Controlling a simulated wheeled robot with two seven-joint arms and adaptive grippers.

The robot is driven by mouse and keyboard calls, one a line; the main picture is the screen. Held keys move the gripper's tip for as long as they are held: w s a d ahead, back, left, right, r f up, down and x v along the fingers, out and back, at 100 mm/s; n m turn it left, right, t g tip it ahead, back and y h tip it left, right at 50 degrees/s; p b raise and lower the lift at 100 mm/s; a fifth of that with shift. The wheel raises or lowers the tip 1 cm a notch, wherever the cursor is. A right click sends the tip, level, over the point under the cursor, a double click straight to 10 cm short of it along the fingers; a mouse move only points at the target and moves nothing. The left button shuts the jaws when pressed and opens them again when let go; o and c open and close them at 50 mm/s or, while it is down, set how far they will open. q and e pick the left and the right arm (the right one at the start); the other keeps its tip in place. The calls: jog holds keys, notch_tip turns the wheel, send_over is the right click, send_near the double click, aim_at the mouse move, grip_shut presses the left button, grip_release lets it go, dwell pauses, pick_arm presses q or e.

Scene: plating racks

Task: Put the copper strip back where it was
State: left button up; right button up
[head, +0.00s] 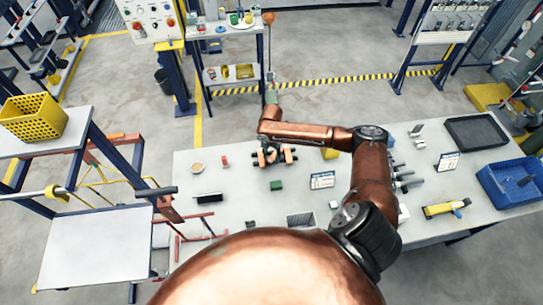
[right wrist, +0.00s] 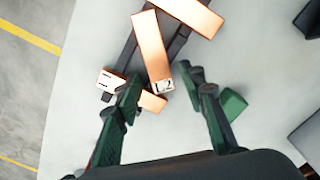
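Copper strips (head: 288,155) lie on a small dark rack near the table's far edge, close to my right gripper (head: 266,156). In the right wrist view, one long copper strip (right wrist: 152,45) lies slanted over dark rails, its near end beside a white label (right wrist: 163,87) that seems to read L2. Another copper strip (right wrist: 190,14) crosses at the top, and a short copper piece (right wrist: 152,102) shows by the left finger. My right gripper (right wrist: 165,82) has its green fingers apart around the label end, with no grip visible. My left gripper is not in view.
A green block (head: 277,185) sits just in front of the rack; it also shows beside the right finger (right wrist: 233,103). A round dish (head: 197,168), a black block (head: 208,197) and a small sign (head: 322,180) stand nearby. A black tray (head: 477,131) and blue bin (head: 489,190) are at right.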

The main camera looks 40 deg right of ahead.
aim_at(271, 159)
notch_tip(271, 159, up, 13)
jog(key=b, duration=0.1)
jog(key=shift+b, duration=0.3)
